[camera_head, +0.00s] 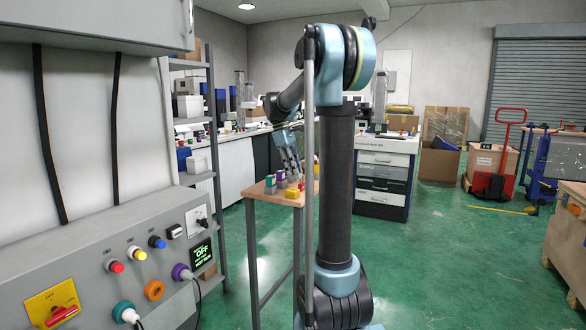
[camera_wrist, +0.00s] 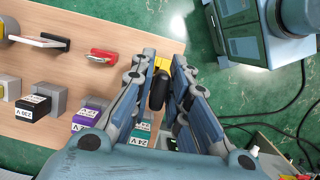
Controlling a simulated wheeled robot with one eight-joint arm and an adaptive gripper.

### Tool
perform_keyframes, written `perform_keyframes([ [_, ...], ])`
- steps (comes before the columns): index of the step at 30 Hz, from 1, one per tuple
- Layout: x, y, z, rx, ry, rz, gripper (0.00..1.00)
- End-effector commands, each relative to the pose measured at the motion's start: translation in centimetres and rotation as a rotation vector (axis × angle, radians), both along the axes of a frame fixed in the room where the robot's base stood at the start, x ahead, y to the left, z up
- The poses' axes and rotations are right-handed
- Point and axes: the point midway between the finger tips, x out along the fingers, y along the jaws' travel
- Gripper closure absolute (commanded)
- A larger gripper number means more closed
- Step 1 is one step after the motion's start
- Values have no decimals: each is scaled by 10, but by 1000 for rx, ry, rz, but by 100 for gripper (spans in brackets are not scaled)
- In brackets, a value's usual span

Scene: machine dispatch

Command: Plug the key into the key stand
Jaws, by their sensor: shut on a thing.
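My gripper (camera_wrist: 166,72) is closed around a dark, rounded piece (camera_wrist: 157,90), which looks like the key's grip; a yellow part (camera_wrist: 162,64) shows by the fingertips. The fingers hide much of it. In the head view my gripper (camera_head: 291,168) is just above a small wooden table (camera_head: 262,191). I cannot tell for sure which item on the table is the key stand. A red piece (camera_wrist: 103,54) and a pale bar with a dark end (camera_wrist: 40,40) lie left of the fingers in the wrist view.
Labelled blocks, black (camera_wrist: 34,106), purple (camera_wrist: 88,118) and teal (camera_wrist: 140,134), line the wooden top, close to my left finger. Green floor lies beyond the table's right edge. A control panel (camera_head: 88,262) with knobs stands at left in the head view.

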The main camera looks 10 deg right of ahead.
Motion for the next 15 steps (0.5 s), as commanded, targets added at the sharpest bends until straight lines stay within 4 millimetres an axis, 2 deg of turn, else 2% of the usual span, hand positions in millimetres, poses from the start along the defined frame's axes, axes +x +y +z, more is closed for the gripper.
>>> perform_keyframes([
  [9,0,-4,-24,0,0,-5,100],
  [15,0,-5,-33,0,0,-7,100],
])
